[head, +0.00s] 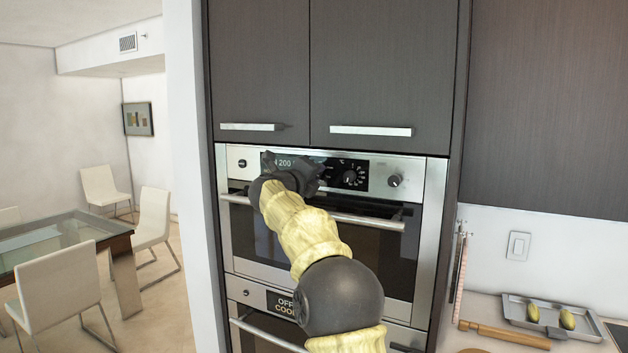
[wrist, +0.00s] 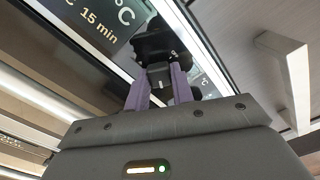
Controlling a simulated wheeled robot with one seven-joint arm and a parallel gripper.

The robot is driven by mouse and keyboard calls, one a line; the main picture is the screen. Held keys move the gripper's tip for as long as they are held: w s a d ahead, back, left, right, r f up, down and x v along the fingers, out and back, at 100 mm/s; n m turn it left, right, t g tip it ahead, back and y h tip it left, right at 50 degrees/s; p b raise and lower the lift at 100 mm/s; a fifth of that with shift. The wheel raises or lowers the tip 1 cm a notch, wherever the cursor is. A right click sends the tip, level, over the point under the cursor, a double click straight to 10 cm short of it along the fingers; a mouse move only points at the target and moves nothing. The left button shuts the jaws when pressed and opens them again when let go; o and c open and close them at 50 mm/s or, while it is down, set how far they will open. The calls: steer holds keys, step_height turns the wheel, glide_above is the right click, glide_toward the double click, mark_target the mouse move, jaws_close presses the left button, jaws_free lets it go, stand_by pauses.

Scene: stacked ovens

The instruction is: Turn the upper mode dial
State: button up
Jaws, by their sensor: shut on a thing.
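The upper oven (head: 433,205) is built into the tall cabinet, with its control panel (head: 375,164) along the top. In the head view my gripper (head: 312,172) is at this panel, covering part of the lit display (head: 282,161) and the spot just right of it. In the wrist view the gripper (wrist: 160,82) has its purple fingers on either side of a black dial (wrist: 158,42), just right of the display (wrist: 95,22), and is shut on it. The head view hides this dial behind the gripper. The dial's pointer cannot be read.
The upper oven's handle (head: 372,220) sticks out below. Cabinet doors with handles (head: 370,131) are above. A tray (head: 552,318) lies on the counter at right.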

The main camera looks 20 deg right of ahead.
steer(key=shift+f, duration=0.2)
steer(key=o, duration=1)
steer(key=shift+r, duration=0.1)
steer(key=shift+a, duration=0.1)
steer(key=b+v, duration=0.6)
steer(key=v, duration=1.1)
steer(key=shift+s+a, duration=0.1)
